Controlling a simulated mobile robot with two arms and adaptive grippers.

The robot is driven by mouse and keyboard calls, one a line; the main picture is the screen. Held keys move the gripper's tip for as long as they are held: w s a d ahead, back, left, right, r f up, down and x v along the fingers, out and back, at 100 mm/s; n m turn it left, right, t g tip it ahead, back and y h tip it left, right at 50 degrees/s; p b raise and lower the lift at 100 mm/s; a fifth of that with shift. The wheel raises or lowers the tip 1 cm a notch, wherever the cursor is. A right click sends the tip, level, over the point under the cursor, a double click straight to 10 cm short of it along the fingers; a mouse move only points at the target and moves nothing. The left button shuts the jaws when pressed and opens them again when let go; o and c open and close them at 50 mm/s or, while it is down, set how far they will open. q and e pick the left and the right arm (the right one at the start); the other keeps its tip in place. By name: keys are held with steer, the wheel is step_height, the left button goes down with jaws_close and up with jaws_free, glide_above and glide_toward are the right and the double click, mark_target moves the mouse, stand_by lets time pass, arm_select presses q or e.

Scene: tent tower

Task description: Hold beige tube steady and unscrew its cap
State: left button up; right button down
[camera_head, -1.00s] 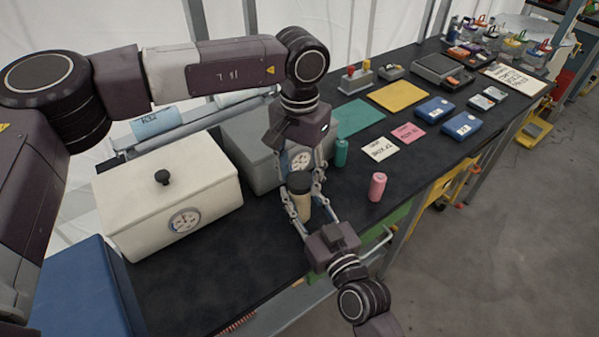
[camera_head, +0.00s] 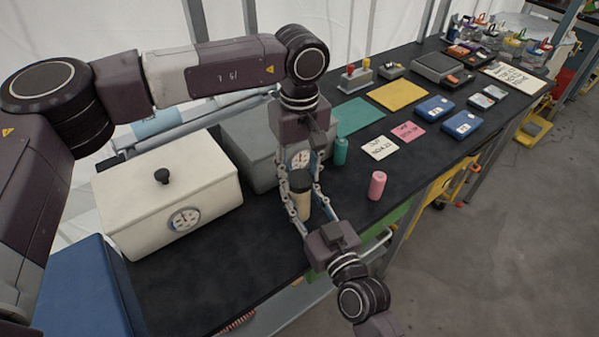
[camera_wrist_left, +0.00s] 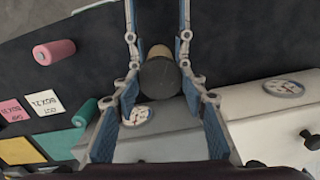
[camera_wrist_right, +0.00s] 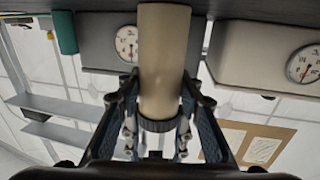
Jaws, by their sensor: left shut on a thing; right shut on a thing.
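The beige tube (camera_head: 303,205) stands upright with its dark cap (camera_head: 299,181) on top. My right gripper (camera_head: 304,207) is shut on the beige tube's body from the front. The tube also shows in the right wrist view (camera_wrist_right: 164,60), with the dark cap's ridged edge (camera_wrist_right: 158,125) below it. My left gripper (camera_head: 300,180) is shut on the dark cap from above. In the left wrist view the cap's round top (camera_wrist_left: 160,77) lies between the left fingers. The fingers hide part of the tube.
A pink tube (camera_head: 377,185) and a green tube (camera_head: 341,151) stand nearby on the black bench. A white box (camera_head: 165,205) with a gauge and a grey box (camera_head: 250,150) stand to the left. Note cards lie behind, at the right.

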arm_select(q)
steer(key=n, duration=0.5)
steer(key=shift+n, duration=0.4)
steer(key=n, duration=0.5)
steer(key=shift+n, duration=0.3)
steer(key=n, duration=0.5)
steer(key=shift+n, duration=0.3)
steer(key=n, duration=1.4)
steer(key=shift+r+n, duration=0.1)
steer(key=shift+n, duration=0.2)
steer(key=n, duration=0.5)
steer(key=shift+n, duration=0.3)
steer(key=n, duration=0.5)
steer(key=shift+w, duration=0.1)
